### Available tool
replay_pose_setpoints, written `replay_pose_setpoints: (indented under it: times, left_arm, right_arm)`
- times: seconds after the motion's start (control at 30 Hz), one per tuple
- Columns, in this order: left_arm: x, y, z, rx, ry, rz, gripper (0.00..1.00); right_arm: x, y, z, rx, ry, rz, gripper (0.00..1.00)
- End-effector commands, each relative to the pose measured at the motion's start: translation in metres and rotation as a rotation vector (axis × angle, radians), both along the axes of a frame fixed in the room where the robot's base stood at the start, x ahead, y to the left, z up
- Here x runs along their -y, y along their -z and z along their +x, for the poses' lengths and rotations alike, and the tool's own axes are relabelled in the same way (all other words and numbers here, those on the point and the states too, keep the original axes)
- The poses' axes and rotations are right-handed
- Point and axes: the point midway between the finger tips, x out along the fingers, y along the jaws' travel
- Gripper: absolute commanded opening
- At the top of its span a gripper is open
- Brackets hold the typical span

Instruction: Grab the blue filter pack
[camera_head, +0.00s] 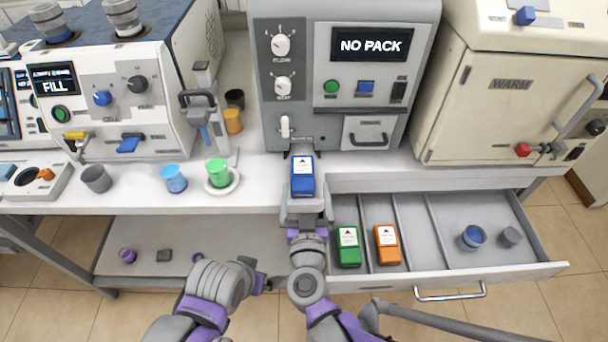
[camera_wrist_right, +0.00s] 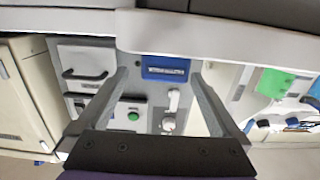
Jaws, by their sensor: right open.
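The blue filter pack (camera_head: 303,177) has a white label and sits at the front edge of the counter, below the NO PACK machine. My right gripper (camera_head: 304,200) is open just in front of it. In the right wrist view the blue pack (camera_wrist_right: 165,69) shows between the tips of the spread fingers (camera_wrist_right: 163,85); whether they touch it cannot be told. My left arm is low in the head view, and its gripper end (camera_head: 262,282) shows only partly, with its jaws unclear.
An open drawer (camera_head: 455,272) below the counter holds a green pack (camera_head: 348,247), an orange pack (camera_head: 387,245) and a blue-topped cup (camera_head: 472,238). The NO PACK machine (camera_head: 345,75) stands behind. A green cup (camera_head: 219,172) on a saucer and a blue cup (camera_head: 174,179) stand left.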

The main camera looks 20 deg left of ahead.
Motion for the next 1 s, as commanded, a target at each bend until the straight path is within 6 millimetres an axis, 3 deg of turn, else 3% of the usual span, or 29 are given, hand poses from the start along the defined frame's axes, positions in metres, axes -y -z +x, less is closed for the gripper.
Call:
replay_pose_setpoints:
  times: [0.5,0.8,1.0]
  left_arm:
    - [0.0,-0.006,0.001,0.002,0.0,0.0,1.0]
    - [0.0,-0.005,0.001,0.002,0.0,0.0,1.0]
    - [0.0,-0.005,0.001,0.002,0.0,0.0,1.0]
  right_arm:
    - [-0.02,0.002,0.055,0.0,0.0,0.0,1.0]
    - [-0.022,0.002,0.059,0.0,-0.001,0.001,1.0]
    - [-0.022,0.002,0.059,0.0,-0.001,0.001,0.64]
